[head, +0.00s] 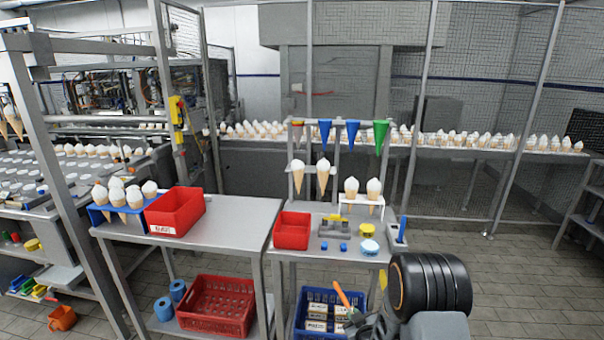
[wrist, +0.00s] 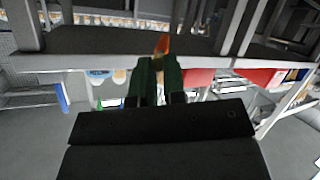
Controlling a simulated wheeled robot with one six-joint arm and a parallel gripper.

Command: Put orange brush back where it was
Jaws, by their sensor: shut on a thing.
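The orange brush (head: 342,295) shows in the head view as a slim orange handle, tilted, with its upper end to the left. My gripper (head: 355,318) is shut on it, low in front of the right-hand table, close to the blue crate. In the wrist view the orange tip of the brush (wrist: 162,44) stands out beyond the green fingers of my gripper (wrist: 157,66). The rest of the brush is hidden by the fingers and by my arm.
The right-hand table (head: 290,263) carries a red bin (head: 292,231), a cone rack and small parts. Below stand a blue crate (head: 305,300) with boxes and a red crate (head: 216,306). Another red bin (head: 175,211) is on the left table. Floor at right is clear.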

